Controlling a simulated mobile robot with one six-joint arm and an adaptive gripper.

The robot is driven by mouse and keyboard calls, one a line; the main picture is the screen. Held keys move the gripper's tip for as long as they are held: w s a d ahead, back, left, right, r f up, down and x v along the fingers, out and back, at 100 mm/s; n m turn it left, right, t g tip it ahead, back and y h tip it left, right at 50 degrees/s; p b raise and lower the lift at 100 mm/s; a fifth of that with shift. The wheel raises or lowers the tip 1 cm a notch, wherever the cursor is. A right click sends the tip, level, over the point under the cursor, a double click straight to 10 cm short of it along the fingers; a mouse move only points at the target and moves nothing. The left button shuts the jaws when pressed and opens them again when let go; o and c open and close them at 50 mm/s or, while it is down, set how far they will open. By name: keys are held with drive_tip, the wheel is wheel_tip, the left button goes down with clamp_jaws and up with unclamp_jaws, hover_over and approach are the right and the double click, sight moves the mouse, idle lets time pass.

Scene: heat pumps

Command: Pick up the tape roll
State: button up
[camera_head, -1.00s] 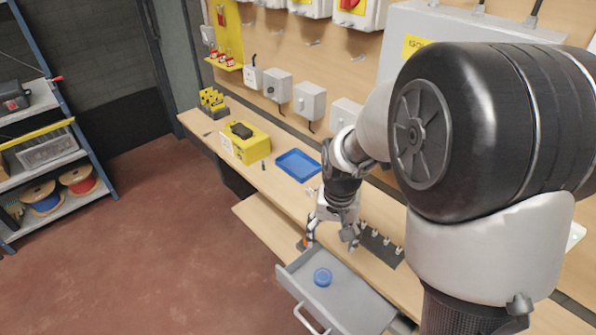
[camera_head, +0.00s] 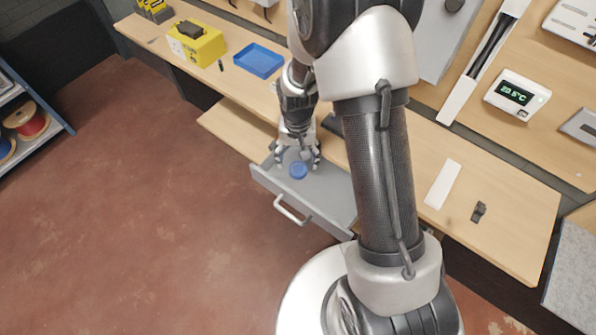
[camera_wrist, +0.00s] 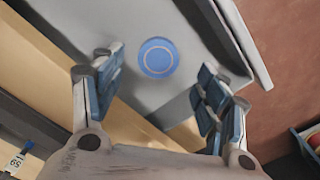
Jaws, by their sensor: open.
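The tape roll (camera_head: 298,170) is a small blue ring lying in an open grey drawer (camera_head: 335,205). In the wrist view the tape roll (camera_wrist: 158,58) lies flat on the drawer floor, ahead of the fingertips and roughly between their lines. My gripper (camera_head: 300,158) is over the drawer, close to the roll. In the wrist view my gripper (camera_wrist: 160,85) has its two blue-padded fingers spread wide, with nothing between them. I cannot tell the exact height of the fingers above the roll.
The drawer's front wall and handle (camera_head: 291,209) face the open floor. The workbench (camera_head: 490,190) runs behind, with a blue tray (camera_head: 258,61) and a yellow box (camera_head: 196,43) further left. A lower wooden shelf (camera_head: 235,130) sits left of the drawer.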

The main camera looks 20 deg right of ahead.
sight(298, 174)
drive_tip(key=f, duration=0.1)
drive_tip(key=f+b, duration=0.1)
drive_tip(key=f, duration=0.1)
drive_tip(key=f+b, duration=0.1)
drive_tip(key=f, duration=0.1)
drive_tip(key=shift+s+f, duration=0.2)
drive_tip(key=shift+s, duration=0.1)
drive_tip(key=shift+r, duration=0.1)
drive_tip(key=shift+c, duration=0.5)
drive_tip(key=c, duration=1)
drive_tip(key=shift+r, duration=0.1)
drive_tip(key=shift+c, duration=0.2)
